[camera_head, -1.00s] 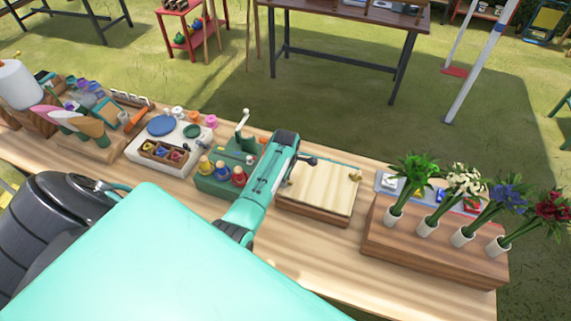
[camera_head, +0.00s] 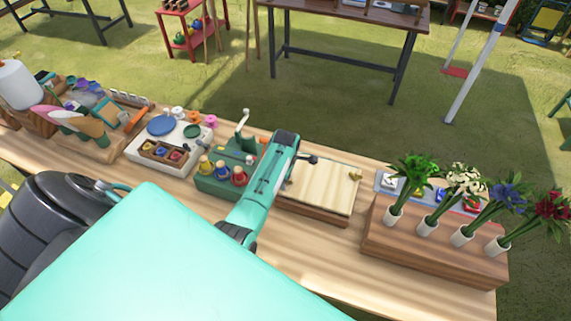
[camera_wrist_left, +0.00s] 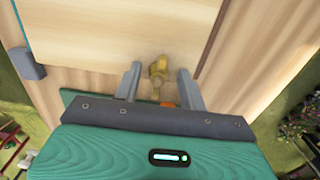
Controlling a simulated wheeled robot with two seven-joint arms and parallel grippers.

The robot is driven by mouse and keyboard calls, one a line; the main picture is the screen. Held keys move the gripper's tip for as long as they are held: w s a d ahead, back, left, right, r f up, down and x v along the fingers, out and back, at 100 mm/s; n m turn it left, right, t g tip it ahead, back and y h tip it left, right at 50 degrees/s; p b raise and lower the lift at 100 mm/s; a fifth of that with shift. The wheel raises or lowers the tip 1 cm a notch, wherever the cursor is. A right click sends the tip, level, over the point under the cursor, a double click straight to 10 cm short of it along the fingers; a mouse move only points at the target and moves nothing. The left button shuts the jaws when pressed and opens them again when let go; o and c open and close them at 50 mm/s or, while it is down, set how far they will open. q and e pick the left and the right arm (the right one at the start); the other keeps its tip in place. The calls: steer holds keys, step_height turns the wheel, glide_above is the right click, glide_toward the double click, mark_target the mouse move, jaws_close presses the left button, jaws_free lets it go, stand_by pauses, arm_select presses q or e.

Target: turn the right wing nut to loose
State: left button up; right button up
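The press is a pale wooden board (camera_head: 325,188) on the bench. Its right brass wing nut (camera_head: 355,175) stands uncovered near the board's right edge in the head view. My left gripper (camera_head: 312,159) is over the board's left end, apart from that right nut. In the left wrist view the gripper (camera_wrist_left: 160,70) is open, its fingers on either side of a brass wing nut (camera_wrist_left: 158,68) at the board's edge. This seems to be the left nut, which my arm mostly hides in the head view. Contact is not clear. My right gripper is not in view.
A green holder (camera_head: 212,186) with coloured bottles stands left of my arm. A wooden block (camera_head: 400,247) with several flower vases is to the right. A white paint tray (camera_head: 190,152) lies further left. The bench front is bare.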

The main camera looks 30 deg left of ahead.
arm_select(q)
steer(key=shift+w+r, duration=0.1)
steer(key=shift+r, duration=0.3)
step_height(320, 180, up, 13)
steer(key=b, duration=0.4)
